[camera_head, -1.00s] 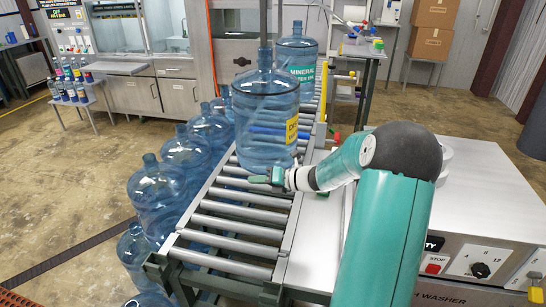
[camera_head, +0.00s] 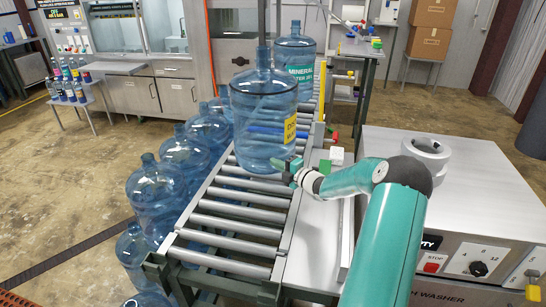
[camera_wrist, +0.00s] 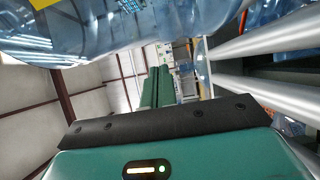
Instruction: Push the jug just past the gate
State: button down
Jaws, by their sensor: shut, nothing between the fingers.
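A clear blue jug (camera_head: 263,115) with a yellow label stands upright on the conveyor rollers (camera_head: 235,222). My gripper (camera_head: 283,164) is shut and empty, low at the jug's near right side. Its tips overlap the jug's base in the head view, and I cannot tell whether they touch. In the wrist view, the shut green fingers (camera_wrist: 152,88) point ahead below the jug (camera_wrist: 120,28), which fills the upper left. I cannot clearly pick out the gate; a yellow upright (camera_head: 322,95) stands at the conveyor's right side beyond the jug.
A second jug (camera_head: 296,55) with a green label stands farther along the conveyor. Several jugs (camera_head: 185,155) line its left side. A steel washer (camera_head: 460,180) stands to the right. A white block (camera_head: 337,155) and a green block (camera_head: 325,166) lie beside the conveyor. The near rollers are clear.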

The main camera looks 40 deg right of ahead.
aim_at(270, 151)
jog(key=w, duration=0.1)
jog(key=w+d, duration=0.1)
jog(key=w, duration=0.3)
jog(key=shift+d, duration=0.35)
jog(key=shift+w+d, duration=0.15)
jog(key=shift+w, duration=0.15)
jog(key=shift+w+d, duration=0.4)
jog(key=shift+w, duration=0.3)
jog(key=shift+s, duration=0.15)
